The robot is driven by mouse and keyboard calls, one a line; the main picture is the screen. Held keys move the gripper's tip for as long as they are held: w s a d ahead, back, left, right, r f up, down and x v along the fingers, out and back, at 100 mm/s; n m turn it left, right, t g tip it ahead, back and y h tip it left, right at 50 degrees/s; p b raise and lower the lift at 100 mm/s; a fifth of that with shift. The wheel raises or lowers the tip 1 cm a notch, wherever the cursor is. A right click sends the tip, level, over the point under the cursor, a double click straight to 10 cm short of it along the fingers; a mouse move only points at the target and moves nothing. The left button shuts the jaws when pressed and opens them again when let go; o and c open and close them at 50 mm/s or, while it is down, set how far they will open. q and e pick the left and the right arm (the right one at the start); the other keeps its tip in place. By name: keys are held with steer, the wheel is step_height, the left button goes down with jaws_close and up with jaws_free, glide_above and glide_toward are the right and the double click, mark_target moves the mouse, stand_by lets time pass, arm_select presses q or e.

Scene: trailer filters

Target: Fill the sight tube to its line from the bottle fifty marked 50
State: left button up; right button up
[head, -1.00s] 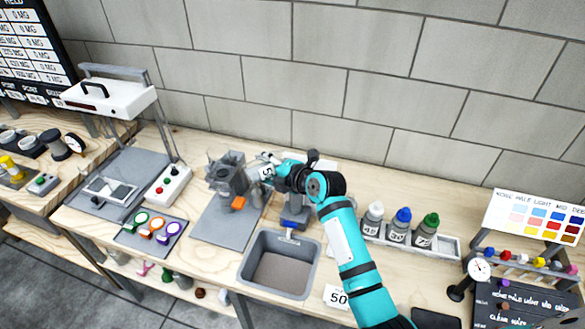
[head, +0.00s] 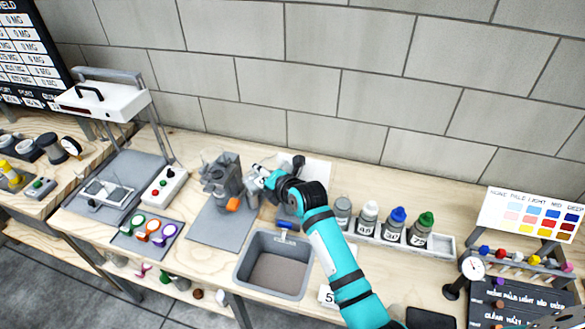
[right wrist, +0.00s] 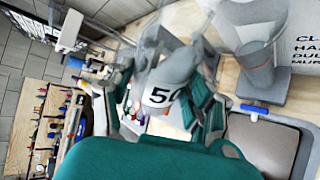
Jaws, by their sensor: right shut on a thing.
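My right gripper (head: 258,180) is shut on the bottle fifty (right wrist: 160,95), whose white label reads 50 in the right wrist view. The bottle has a grey body and looks tilted. In the head view it is small and mostly hidden by the gripper, close to the right side of a grey stand (head: 222,178) with clear parts on top. In the right wrist view a clear, cup-like vessel (right wrist: 250,22) shows close by. I cannot tell which clear part is the sight tube, nor see its line or liquid level. My left gripper is not in view.
A rack (head: 442,245) with several capped bottles stands right of the arm. A control box (head: 165,186) stands left of the stand. A colour chart (head: 532,215) is at the far right.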

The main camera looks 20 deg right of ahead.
mark_target(256, 189)
steer(key=n+p, duration=0.1)
steer(key=r+n+h+p, duration=0.1)
steer(key=p, duration=0.1)
steer(key=shift+w+a+r+h, duration=0.2)
steer(key=shift+r+h, duration=0.05)
steer(key=shift+h, duration=0.05)
steer(key=shift+d+n+t+h, duration=0.2)
steer(key=shift+n+t+h, duration=0.1)
steer(key=shift+n+h, duration=0.3)
steer(key=shift+s+a+f+n+h, duration=0.15)
steer(key=shift+a+f+n+h, duration=0.15)
steer(key=shift+f+n+h, duration=0.15)
step_height(256, 189, down, 7)
steer(key=n+b, duration=0.1)
steer(key=b, duration=0.5)
steer(key=r+n+h+p, duration=0.1)
steer(key=a+r+t+p, duration=0.1)
steer(key=p, duration=0.1)
steer(key=a+r+n+h+p, duration=0.1)
steer(key=r, duration=0.1)
steer(key=shift+s+n+t+h+p, duration=0.1)
steer(key=shift+n+t+h+p, duration=0.25)
steer(key=shift+t+p, duration=0.05)
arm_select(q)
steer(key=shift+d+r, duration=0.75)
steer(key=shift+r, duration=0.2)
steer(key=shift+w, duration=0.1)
arm_select(e)
steer(key=shift+f, duration=0.1)
